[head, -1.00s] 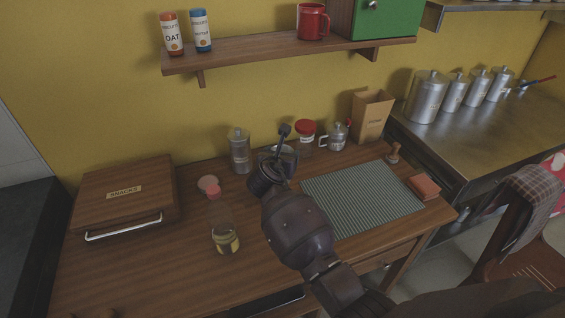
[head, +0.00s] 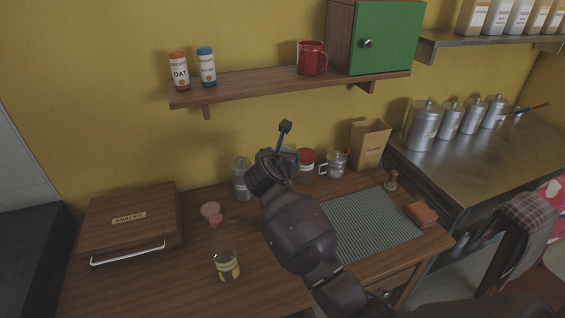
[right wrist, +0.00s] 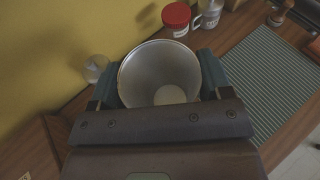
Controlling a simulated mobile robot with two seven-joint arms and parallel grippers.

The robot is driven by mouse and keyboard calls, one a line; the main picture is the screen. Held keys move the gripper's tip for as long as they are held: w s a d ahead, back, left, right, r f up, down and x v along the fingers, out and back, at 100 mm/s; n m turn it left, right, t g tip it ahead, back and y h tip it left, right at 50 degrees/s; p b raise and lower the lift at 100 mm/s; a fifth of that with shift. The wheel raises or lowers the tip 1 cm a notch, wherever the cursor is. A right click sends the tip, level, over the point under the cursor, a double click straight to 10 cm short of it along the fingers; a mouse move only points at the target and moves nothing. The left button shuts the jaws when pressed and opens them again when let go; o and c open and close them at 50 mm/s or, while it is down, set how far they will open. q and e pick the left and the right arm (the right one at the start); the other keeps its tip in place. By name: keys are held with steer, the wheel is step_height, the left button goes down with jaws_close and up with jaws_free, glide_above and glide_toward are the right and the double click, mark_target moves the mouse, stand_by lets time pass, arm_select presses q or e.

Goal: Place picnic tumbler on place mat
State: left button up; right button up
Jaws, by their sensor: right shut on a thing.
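The picnic tumbler (right wrist: 150,62) is a grey metal cup, seen from above into its open mouth in the right wrist view. My right gripper (right wrist: 159,78) is shut on it, with a finger on each side. In the head view my right wrist hides most of the gripper and tumbler, left of the mat and above the table's back part. The place mat (head: 368,228) is grey-green and striped and lies flat on the right of the wooden table; its bare surface also shows in the right wrist view (right wrist: 265,80). My left gripper is not in view.
A wooden stopper (head: 391,181) and a brown block (head: 422,214) border the mat. A glass jar (head: 227,265) stands front left. A shelf (head: 260,88) hangs above.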

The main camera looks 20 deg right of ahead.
steer(key=shift+r, duration=0.75)
